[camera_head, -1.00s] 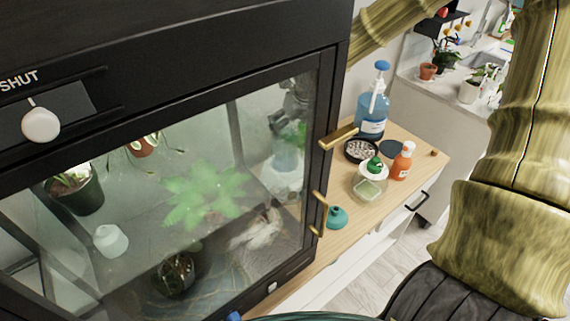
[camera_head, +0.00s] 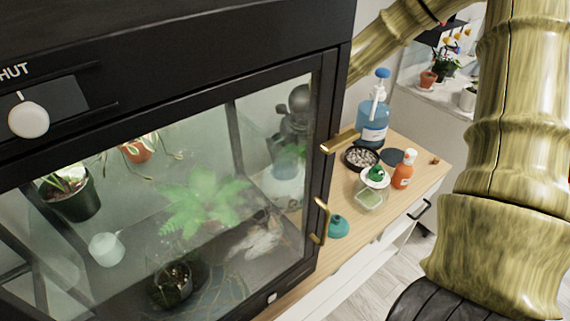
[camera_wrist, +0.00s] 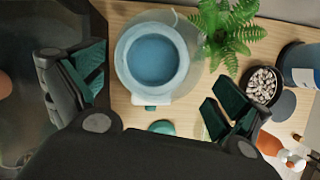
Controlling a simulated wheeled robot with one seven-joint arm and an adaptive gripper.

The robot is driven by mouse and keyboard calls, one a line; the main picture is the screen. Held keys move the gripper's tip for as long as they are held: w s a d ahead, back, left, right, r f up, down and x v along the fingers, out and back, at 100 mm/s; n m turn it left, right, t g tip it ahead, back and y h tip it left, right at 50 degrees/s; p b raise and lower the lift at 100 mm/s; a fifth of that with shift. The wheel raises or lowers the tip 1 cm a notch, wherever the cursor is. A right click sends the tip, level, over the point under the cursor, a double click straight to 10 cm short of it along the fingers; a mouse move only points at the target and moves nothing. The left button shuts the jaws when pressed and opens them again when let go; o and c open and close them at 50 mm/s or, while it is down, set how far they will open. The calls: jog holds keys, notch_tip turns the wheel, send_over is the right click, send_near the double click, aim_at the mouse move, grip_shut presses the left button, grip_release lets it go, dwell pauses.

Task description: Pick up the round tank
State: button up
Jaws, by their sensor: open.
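The round tank (camera_wrist: 124,62) is a clear, rounded glass vessel with a round opening and blue water inside. It stands on the wooden top in the wrist view, between and beyond my spread fingers. In the head view it shows faintly through the cabinet glass (camera_head: 284,188), its outline blurred. My gripper (camera_wrist: 160,92) is open and empty, with a dark finger with green pads on each side. In the head view my gripper (camera_head: 298,108) appears as a dark grey shape above the tank, partly hidden by the cabinet frame.
A black glass-fronted cabinet (camera_head: 180,85) with brass handles fills the left. A fern (camera_wrist: 228,32) stands close right of the tank. A pebble dish (camera_wrist: 262,85), blue pump bottle (camera_head: 373,122), orange bottle (camera_head: 403,172) and teal item (camera_head: 338,227) stand on the wooden top (camera_head: 425,160).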

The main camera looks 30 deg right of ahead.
jog(key=shift+w+p+x, duration=0.15)
jog(key=shift+p+x, duration=0.15)
jog(key=shift+x, duration=1)
jog(key=shift+w+p+x, duration=0.15)
jog(key=shift+p+x, duration=0.1)
jog(key=shift+x, duration=1.05)
jog(key=shift+a+r, duration=0.1)
jog(key=shift+a, duration=0.1)
jog(key=c, duration=1.1)
